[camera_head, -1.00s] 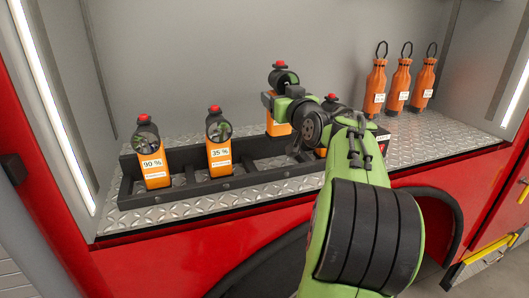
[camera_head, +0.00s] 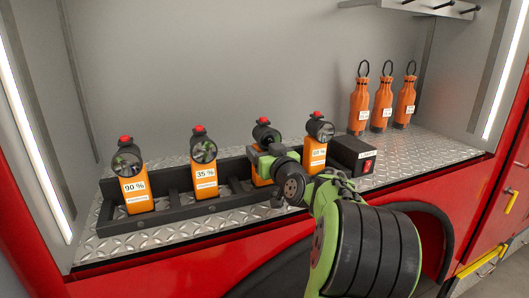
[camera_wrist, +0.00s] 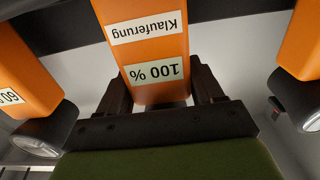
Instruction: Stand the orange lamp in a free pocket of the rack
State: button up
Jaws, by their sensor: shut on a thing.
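The orange lamp (camera_head: 258,180) has a black head and a red top. In the wrist view the held lamp's orange body (camera_wrist: 145,18) carries a 100 % label, upside down in the picture. My gripper (camera_head: 272,158) is shut on this lamp from the front. The lamp stands upright at the black rack (camera_head: 170,216), its head level with the row of other lamps. My gripper hides its lower front, so I cannot tell whether it is fully seated. Lamps stand in the rack: a 90 % lamp (camera_head: 136,190), a 35 % lamp (camera_head: 206,180) and another at right (camera_head: 314,155).
A black box with a red switch (camera_head: 354,154) sits at the rack's right end. Several orange bottles (camera_head: 381,108) with loops stand behind at right. Open gaps show between the lamps in the rack. Treadplate shelf (camera_head: 420,150) is bare at right. A hook rail (camera_head: 430,8) is above.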

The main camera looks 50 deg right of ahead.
jog(key=shift+f, duration=0.15)
jog(key=o, duration=1.5)
jog(key=shift+r, duration=0.2)
jog(key=b+v, duration=0.2)
jog(key=v, duration=1)
jog(key=shift+f, duration=0.1)
